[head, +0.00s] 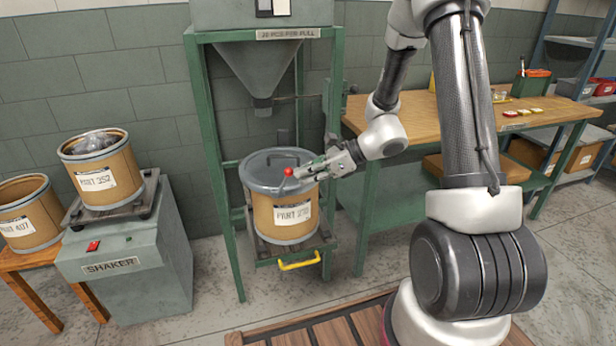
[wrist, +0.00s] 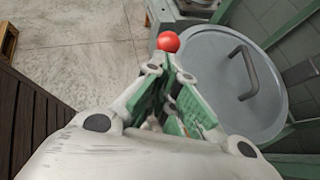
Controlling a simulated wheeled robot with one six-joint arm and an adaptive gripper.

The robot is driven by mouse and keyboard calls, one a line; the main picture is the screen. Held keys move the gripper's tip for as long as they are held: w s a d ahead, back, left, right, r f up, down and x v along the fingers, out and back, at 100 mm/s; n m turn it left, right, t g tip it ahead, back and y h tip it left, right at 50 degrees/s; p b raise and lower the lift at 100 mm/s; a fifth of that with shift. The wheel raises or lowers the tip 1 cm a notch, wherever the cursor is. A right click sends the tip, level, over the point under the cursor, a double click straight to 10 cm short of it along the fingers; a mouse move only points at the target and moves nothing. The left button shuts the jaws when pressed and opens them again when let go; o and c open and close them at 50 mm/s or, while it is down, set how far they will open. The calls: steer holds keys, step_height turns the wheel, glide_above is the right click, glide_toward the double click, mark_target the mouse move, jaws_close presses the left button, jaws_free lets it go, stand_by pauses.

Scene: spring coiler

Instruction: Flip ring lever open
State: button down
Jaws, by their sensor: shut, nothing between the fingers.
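The ring lever shows as a red ball knob (head: 288,172) at the front of the lidded drum's rim; it also shows in the wrist view (wrist: 168,42). The drum (head: 285,217) is tan with a white label and stands upright under the hopper. Its grey lid (head: 272,163) is on and has a raised handle, clear in the wrist view (wrist: 245,72). My gripper (head: 302,174) is shut and empty, with its fingertips close beside the red knob. I cannot tell whether they touch it. The rest of the lever is mostly hidden behind my fingers.
A green frame (head: 215,170) with a grey hopper (head: 262,72) surrounds the drum. A yellow handle (head: 299,261) sticks out below it. A shaker (head: 128,255) with another drum stands at left, and a wooden workbench (head: 420,112) at right. Floor lies open between shaker and frame.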

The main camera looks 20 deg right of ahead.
mark_target(288, 170)
steer(key=a+r+h, duration=0.2)
steer(key=shift+w+a+r+g, duration=0.1)
steer(key=shift+w+a+g, duration=0.2)
steer(key=shift+w, duration=0.05)
steer(key=shift+w+a+r, duration=0.2)
steer(key=shift+a+r, duration=0.05)
steer(key=shift+a, duration=0.2)
steer(key=shift+r, duration=0.1)
